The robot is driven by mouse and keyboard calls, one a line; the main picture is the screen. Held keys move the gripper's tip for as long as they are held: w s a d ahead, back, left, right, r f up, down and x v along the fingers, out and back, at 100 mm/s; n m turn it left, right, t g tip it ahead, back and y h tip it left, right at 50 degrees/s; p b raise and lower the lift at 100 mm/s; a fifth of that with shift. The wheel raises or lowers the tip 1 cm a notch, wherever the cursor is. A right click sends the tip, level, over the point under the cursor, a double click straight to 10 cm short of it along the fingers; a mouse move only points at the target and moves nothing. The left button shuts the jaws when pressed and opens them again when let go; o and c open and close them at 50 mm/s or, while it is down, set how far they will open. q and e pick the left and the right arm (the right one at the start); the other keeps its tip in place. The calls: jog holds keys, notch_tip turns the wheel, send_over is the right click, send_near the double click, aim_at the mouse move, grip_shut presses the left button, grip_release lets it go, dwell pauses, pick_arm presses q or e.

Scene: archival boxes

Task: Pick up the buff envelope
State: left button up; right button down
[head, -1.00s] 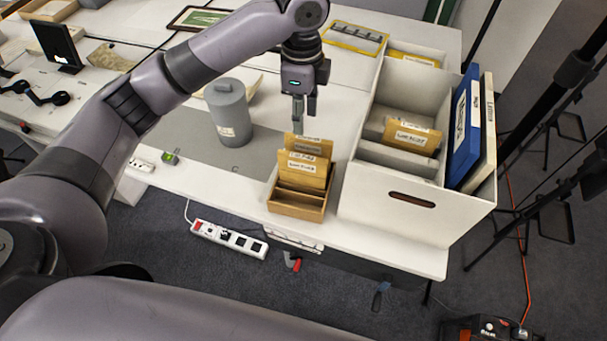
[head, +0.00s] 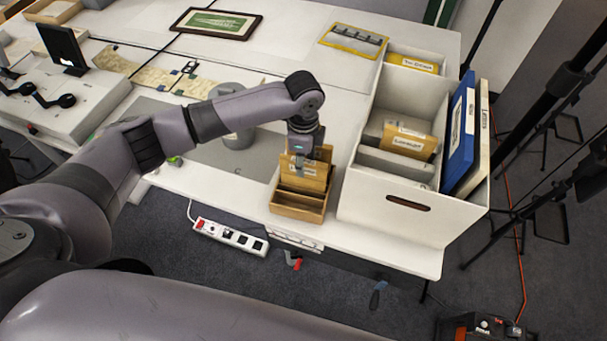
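Buff envelopes with white labels (head: 303,183) stand upright in a small open wooden box (head: 297,208) near the table's front edge. My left gripper (head: 299,164) points down at the top of these envelopes and hides part of them. I cannot tell whether its fingers touch or grip one, or how far apart they are. More buff labelled pieces (head: 408,140) stand in the large white box (head: 372,205) to the right. My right gripper is not in view.
A blue binder (head: 462,135) and a pale board stand at the white box's right side. A framed green picture (head: 216,23) and a yellow-edged frame (head: 353,40) lie at the back.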

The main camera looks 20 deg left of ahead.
pick_arm(q)
jog(key=shift+f, duration=1.05)
grip_shut()
